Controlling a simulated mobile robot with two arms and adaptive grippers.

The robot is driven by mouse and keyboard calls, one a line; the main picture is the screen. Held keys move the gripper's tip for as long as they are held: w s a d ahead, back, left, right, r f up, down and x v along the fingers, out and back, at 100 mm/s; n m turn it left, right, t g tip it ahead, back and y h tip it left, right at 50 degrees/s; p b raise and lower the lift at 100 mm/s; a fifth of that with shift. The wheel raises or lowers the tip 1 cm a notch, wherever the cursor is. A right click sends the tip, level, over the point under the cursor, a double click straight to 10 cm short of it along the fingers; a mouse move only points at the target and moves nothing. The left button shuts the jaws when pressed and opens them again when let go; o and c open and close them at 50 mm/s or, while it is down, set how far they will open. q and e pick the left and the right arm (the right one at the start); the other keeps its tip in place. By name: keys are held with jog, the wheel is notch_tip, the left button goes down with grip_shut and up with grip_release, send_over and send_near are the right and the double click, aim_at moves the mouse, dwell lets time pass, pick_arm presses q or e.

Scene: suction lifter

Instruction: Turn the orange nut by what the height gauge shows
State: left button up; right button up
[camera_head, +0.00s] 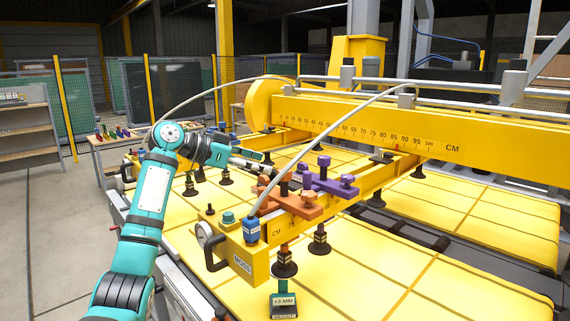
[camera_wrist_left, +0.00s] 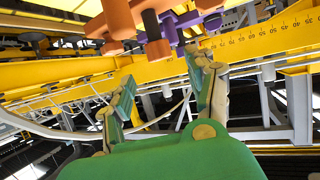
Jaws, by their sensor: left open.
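An orange clamp with knobs (camera_head: 292,209) sits on the near yellow crossbeam. I cannot tell which of its orange parts is the nut. The orange clamp also shows at the top of the left wrist view (camera_wrist_left: 120,17). A small gauge plate (camera_head: 284,304) reading "+3 MM" stands below a black suction cup at the near end. My left gripper (camera_head: 263,163) is open, just left of and behind the orange clamp. In the left wrist view its spread fingers (camera_wrist_left: 163,82) lie below the orange parts, with nothing visible between them. My right gripper is not in view.
A purple clamp (camera_head: 326,181) sits right behind the orange one. A blue-topped fitting (camera_head: 251,230) with a hose stands at the beam's near end. The long yellow beam (camera_head: 440,135) with a CM scale crosses behind. Yellow panels (camera_head: 370,270) lie underneath.

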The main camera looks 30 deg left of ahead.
aim_at(281, 170)
pick_arm(q)
jog(key=p+x, duration=0.2)
jog(key=x, duration=0.4)
jog(key=shift+w+d+p, duration=0.2)
jog(key=shift+d+p, duration=0.05)
jog(key=shift+p, duration=0.15)
jog(key=shift+w+d+f, duration=0.15)
jog(key=shift+w, duration=0.1)
jog(key=shift+w+d+f, duration=0.25)
jog(key=shift+w, duration=0.1)
jog(key=c, duration=1.2)
grip_shut()
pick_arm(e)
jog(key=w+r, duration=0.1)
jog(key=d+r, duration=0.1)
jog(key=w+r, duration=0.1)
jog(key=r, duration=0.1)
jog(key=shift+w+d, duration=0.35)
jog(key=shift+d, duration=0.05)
